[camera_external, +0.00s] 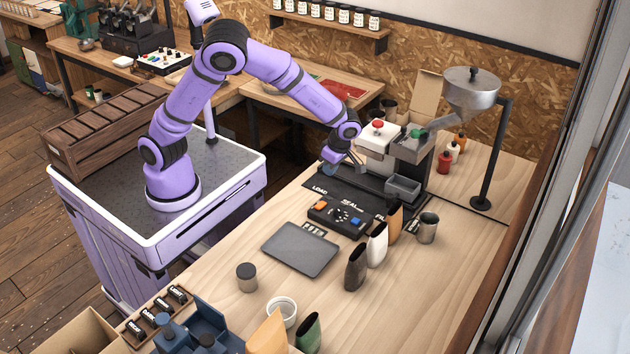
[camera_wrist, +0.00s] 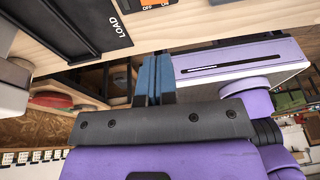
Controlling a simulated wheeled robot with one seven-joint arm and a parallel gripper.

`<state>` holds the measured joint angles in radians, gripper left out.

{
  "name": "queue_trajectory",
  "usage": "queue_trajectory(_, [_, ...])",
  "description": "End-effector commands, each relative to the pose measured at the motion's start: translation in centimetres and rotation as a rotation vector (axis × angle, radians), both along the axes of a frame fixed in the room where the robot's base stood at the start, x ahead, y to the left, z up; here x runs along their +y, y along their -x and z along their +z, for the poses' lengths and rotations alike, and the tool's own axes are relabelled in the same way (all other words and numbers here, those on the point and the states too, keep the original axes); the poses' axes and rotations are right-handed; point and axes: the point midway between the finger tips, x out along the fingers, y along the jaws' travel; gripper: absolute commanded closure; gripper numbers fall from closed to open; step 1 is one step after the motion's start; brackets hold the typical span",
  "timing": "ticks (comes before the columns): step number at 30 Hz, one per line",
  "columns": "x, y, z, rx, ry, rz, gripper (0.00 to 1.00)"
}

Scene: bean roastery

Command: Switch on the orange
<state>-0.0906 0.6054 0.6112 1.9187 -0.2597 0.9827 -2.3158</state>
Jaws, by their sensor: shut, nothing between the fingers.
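An orange switch (camera_external: 320,206) sits at the left end of a black control box (camera_external: 345,217) on the wooden bench. In the wrist view the orange switch (camera_wrist: 152,4) shows only partly at the top edge, with OFF and ON printed beside it; I cannot tell which side is pressed. My gripper (camera_external: 329,169) is above the bench, behind the box in the external view and apart from it. In the wrist view my gripper's blue fingers (camera_wrist: 154,62) are together and empty.
A black mat marked LOAD and SEAL (camera_external: 345,198) lies behind the box, beside a machine with a red knob (camera_external: 378,124). A grey plate (camera_external: 300,249) lies in front.

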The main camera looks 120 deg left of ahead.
Motion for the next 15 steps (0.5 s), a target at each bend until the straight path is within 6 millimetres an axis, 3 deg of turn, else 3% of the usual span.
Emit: queue_trajectory(15, [-0.16,-0.12,-0.17,0.020,-0.008,0.002,1.00])
